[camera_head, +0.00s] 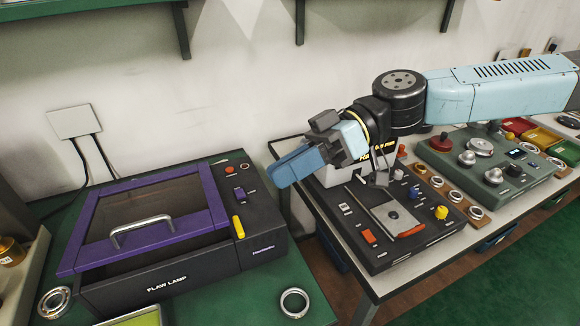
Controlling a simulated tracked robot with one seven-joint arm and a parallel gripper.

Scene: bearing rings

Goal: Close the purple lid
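The purple lid (201,184) is a purple frame around a dark see-through pane, with a silver bar handle (142,231) near its front. It lies low over a dark box (165,284) marked "FLAW LAMP" on the left. Its front edge stands a little above the box, with a dark gap beneath, so it looks slightly raised. My gripper (297,166), with blue finger parts, is in the air right of the box and apart from the lid. I cannot tell whether its fingers are parted. Nothing is clearly held.
A yellow switch (238,226) sits right of the lid. Bearing rings lie on the green bench, one at front right (294,302) and one at left (54,302). A control panel (385,257) stands under my arm. The air above the lid is clear.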

